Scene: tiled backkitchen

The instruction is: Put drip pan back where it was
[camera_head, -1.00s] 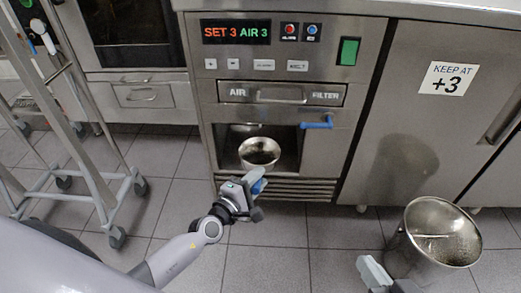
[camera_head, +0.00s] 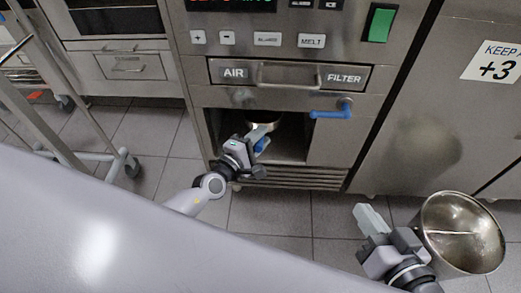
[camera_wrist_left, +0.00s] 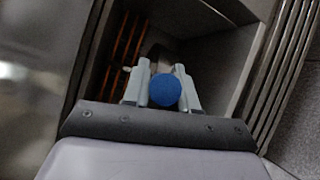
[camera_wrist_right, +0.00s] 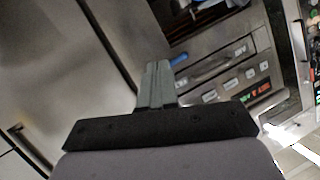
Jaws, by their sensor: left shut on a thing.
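The drip pan (camera_head: 264,121), a small round metal pan, is inside the open recess (camera_head: 290,145) below the air filter drawer. Only part of its rim shows, behind my left gripper (camera_head: 260,136). My left gripper is shut on the pan's blue handle (camera_head: 262,145). In the left wrist view the round blue handle end (camera_wrist_left: 165,90) sits between the two fingers, and the pan body cannot be made out. My right gripper (camera_head: 364,212) is shut and empty, left of the metal bucket. In the right wrist view its fingers (camera_wrist_right: 156,78) are together.
A metal bucket (camera_head: 475,252) with a bar across it stands on the floor at the right. A blue lever (camera_head: 332,111) sticks out at the recess's upper right. The air filter drawer (camera_head: 290,75) is closed above. A wheeled rack (camera_head: 122,165) stands at the left.

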